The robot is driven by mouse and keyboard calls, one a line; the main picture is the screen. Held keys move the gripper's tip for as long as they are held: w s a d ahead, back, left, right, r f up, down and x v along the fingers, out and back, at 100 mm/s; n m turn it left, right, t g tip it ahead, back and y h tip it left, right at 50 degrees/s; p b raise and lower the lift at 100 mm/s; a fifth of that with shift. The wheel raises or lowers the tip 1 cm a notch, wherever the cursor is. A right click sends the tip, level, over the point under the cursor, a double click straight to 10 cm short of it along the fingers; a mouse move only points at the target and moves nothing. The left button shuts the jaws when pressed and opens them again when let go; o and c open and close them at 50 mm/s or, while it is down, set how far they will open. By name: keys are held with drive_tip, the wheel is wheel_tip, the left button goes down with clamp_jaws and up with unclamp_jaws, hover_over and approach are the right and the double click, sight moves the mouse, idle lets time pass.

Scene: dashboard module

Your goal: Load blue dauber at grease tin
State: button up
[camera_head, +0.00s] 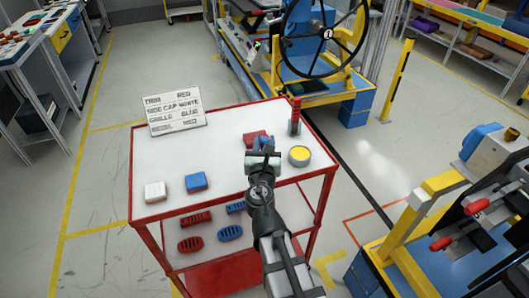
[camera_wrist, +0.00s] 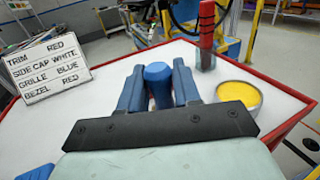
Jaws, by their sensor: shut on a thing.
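My gripper (camera_head: 264,148) is shut on the blue dauber, above the right part of the cart top. In the wrist view the dauber (camera_wrist: 158,80) shows its rounded blue end between the two dark blue fingers (camera_wrist: 158,92); its lower part is hidden. In the head view only a little blue shows by the fingers. The grease tin (camera_head: 300,156) is a round grey tin with yellow grease, just right of my gripper. In the wrist view the tin (camera_wrist: 240,96) is right of the fingers, with a gap between it and the dauber.
A grey holder with a red piece (camera_head: 295,116) stands upright behind the tin. A red block (camera_head: 255,137) lies behind my gripper. A white block (camera_head: 155,191) and a blue block (camera_head: 196,181) lie at the front left. A lettered sign (camera_head: 174,112) stands at the back left.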

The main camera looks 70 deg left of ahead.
sight(265, 138)
wheel_tip(265, 138, up, 4)
drive_tip(key=shift+w+r, duration=0.1)
drive_tip(key=shift+r, duration=0.15)
drive_tip(key=shift+w+r, duration=0.2)
drive_tip(key=shift+w, duration=0.15)
drive_tip(key=w, duration=1.1)
drive_tip(key=shift+r, duration=0.25)
drive_tip(key=shift+f, duration=2.9)
drive_tip(key=shift+f, duration=0.6)
